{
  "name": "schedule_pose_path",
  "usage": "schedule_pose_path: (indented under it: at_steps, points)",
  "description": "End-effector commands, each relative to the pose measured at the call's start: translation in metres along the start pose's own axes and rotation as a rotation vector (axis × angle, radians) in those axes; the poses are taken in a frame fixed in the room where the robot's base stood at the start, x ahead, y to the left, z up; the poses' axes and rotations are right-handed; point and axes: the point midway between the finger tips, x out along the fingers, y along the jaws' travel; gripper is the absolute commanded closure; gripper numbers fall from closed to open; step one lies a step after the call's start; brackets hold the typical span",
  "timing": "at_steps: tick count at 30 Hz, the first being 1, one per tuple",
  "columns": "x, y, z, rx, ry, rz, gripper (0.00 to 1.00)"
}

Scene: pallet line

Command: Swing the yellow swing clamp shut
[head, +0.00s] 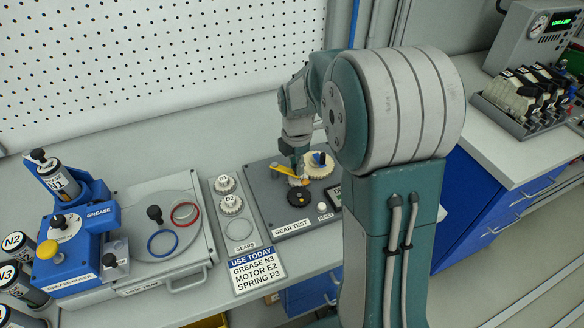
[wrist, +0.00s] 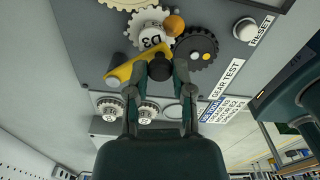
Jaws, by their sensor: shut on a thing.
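The yellow swing clamp (head: 282,170) is a flat bar on the grey gear test plate (head: 262,190). In the wrist view the clamp (wrist: 122,71) runs from a grey post at the lower left toward the white gear marked D3 (wrist: 150,36), and its far part lies partly behind my fingers. My gripper (head: 298,174) is over the clamp. In the wrist view my gripper (wrist: 160,72) is shut on the clamp's black knob (wrist: 160,62).
A black gear (head: 298,196) sits just in front of the clamp, and a larger cream gear (head: 318,170) with a blue part stands behind. Gears D1 and D2 (head: 230,204) lie on a strip to the left. A white reset button (wrist: 245,29) is on the plate.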

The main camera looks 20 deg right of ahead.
Motion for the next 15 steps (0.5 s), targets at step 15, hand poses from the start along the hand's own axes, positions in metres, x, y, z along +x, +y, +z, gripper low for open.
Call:
schedule_pose_path:
  at_steps: [15]
  points:
    - [0.0010,0.0071,0.0104,-0.196,0.001,-0.001,1.00]
